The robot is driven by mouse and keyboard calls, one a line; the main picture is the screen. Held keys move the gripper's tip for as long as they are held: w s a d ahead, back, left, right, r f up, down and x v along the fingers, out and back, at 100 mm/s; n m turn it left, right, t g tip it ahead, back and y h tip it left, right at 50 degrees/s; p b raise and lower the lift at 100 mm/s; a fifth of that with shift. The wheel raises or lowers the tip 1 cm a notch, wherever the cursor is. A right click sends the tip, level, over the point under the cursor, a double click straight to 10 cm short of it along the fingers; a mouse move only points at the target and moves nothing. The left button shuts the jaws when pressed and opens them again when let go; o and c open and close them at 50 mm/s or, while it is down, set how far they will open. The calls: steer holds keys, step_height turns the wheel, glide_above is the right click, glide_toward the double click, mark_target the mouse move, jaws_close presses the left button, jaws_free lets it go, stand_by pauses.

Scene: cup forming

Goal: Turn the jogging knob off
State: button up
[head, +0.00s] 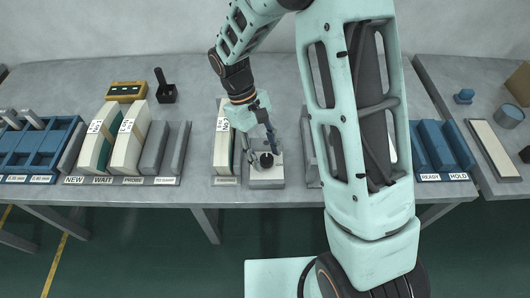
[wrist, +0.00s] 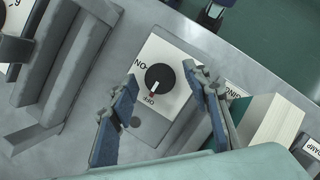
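The jogging knob (wrist: 159,78) is a round black dial on a pale square plate (wrist: 176,53). Its plate carries an ON label at the upper left and an OFF label below. The white and red pointer mark is at the knob's lower edge, towards OFF. In the head view the knob (head: 266,160) sits on a small unit at the bench's front. My gripper (wrist: 159,76) is open, with one blue-grey finger on each side of the knob and gaps visible between. It also shows over the unit in the head view (head: 259,148); contact cannot be told.
A labelled block of cream boards (head: 224,150) stands close left of the knob unit, and grey upright holders (wrist: 65,60) stand on the other side. Further left are NEW, WAIT and PROBE racks (head: 125,181). A READY/HOLD rack (head: 443,177) is at the right.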

steer(key=v, duration=1.2)
